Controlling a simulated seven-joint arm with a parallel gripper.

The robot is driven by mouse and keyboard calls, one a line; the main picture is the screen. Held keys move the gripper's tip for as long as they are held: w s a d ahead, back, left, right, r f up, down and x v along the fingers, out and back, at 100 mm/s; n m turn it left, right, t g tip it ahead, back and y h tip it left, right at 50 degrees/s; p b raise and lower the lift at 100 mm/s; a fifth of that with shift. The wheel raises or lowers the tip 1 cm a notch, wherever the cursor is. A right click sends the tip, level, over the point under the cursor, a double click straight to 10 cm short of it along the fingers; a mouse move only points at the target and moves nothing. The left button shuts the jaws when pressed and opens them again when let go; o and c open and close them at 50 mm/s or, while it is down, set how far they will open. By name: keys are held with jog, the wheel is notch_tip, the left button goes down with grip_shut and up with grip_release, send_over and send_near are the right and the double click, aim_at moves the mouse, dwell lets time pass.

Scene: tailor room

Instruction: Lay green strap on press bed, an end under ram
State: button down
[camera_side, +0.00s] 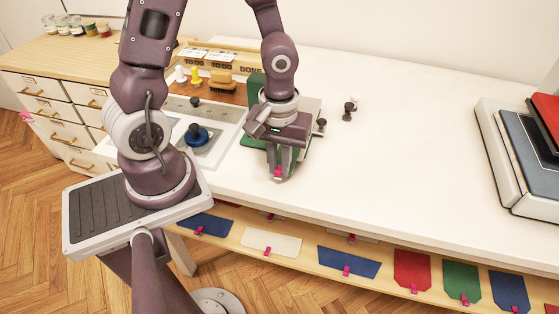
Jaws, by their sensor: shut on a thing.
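My gripper (280,168) points down over the white table, in front of a green machine that looks like the press (256,84). It is shut on a small piece with a pink clip (278,172). The fingers hide most of this piece, so I cannot tell its colour or whether it is the green strap. The press is partly behind my wrist, with a grey plate edge and a dark knob (322,123) showing at its right. The bed and ram are mostly hidden. A green piece with a pink clip (461,280) lies on the shelf below.
A white tray with a blue round knob (197,136) lies left of the press. A brush (222,80) and bottles stand behind. Small dark pieces (349,108) lie to the right. A framed stack (520,140) is far right. The table between is clear.

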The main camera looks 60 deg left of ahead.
jog(key=shift+f, duration=0.3)
jog(key=c, duration=1.3)
grip_release()
jog(key=shift+c, duration=0.2)
notch_tip(320, 180, up, 7)
jog(key=shift+r, duration=0.2)
jog(key=s+d+r+m+t, duration=0.1)
jog(key=s+r+m+t, duration=0.4)
jog(key=r, duration=0.9)
jog(key=s+m, duration=0.3)
jog(key=m, duration=0.1)
jog(key=shift+t, duration=0.3)
